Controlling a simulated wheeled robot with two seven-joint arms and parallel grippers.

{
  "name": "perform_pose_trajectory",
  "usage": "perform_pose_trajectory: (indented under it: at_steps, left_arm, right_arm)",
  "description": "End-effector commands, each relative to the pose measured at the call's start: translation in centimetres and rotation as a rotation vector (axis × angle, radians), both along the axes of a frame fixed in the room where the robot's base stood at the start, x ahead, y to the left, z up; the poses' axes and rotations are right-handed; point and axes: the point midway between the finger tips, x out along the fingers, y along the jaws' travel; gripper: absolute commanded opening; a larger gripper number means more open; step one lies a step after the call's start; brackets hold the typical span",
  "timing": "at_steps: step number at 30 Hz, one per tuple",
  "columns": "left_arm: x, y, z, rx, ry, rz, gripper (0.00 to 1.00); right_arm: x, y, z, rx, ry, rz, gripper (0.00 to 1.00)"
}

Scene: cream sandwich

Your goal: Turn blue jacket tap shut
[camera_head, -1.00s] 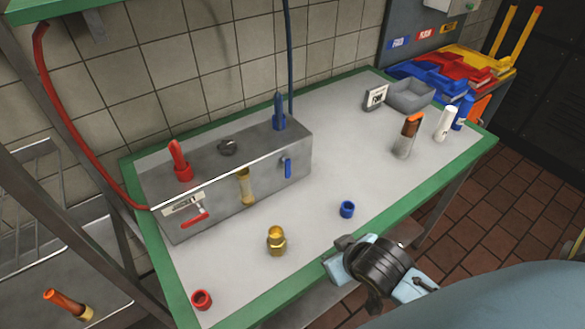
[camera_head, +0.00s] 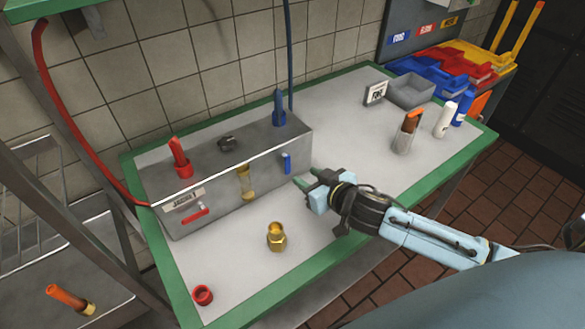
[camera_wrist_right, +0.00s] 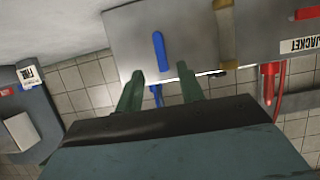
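The blue jacket tap handle (camera_head: 287,162) is on the front face of the grey metal box (camera_head: 225,190), near its right end, and stands upright. In the right wrist view the blue handle (camera_wrist_right: 159,50) lies just beyond my fingertips, roughly between them. My right gripper (camera_head: 309,180) is in front of the box, a little right of the blue handle and apart from it. Its two green fingers (camera_wrist_right: 161,72) are open with nothing between them. A red tap handle (camera_head: 195,216) lies sideways at the box's left end, under a "JACKET" label (camera_head: 184,199). My left gripper is not in view.
A brass fitting (camera_head: 276,237) and a red ring (camera_head: 202,295) stand on the grey bench top (camera_head: 340,115). Red (camera_head: 180,158) and blue (camera_head: 279,108) fittings rise from the box top. A holder (camera_head: 406,135) and white bottle (camera_head: 445,119) stand at the right.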

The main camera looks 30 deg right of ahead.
Motion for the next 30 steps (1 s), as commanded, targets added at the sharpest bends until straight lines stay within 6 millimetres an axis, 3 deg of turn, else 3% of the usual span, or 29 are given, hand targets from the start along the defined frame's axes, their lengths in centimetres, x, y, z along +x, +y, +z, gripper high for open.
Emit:
perform_pose_trajectory:
  at_steps: [6, 13, 26, 30]
  left_arm:
    - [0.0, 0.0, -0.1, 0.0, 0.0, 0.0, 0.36]
    - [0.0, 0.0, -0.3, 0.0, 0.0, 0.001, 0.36]
    - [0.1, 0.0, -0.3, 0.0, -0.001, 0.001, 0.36]
    - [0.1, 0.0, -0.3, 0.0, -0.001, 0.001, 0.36]
  right_arm:
    - [3.8, 0.5, -1.5, 0.002, -0.001, -0.002, 0.38]
    - [6.3, 0.9, -2.7, 0.001, 0.0, 0.0, 0.38]
    - [7.1, 1.0, -3.0, 0.0, 0.001, -0.001, 0.38]
    - [7.1, 1.0, -3.0, 0.001, 0.001, 0.0, 0.21]
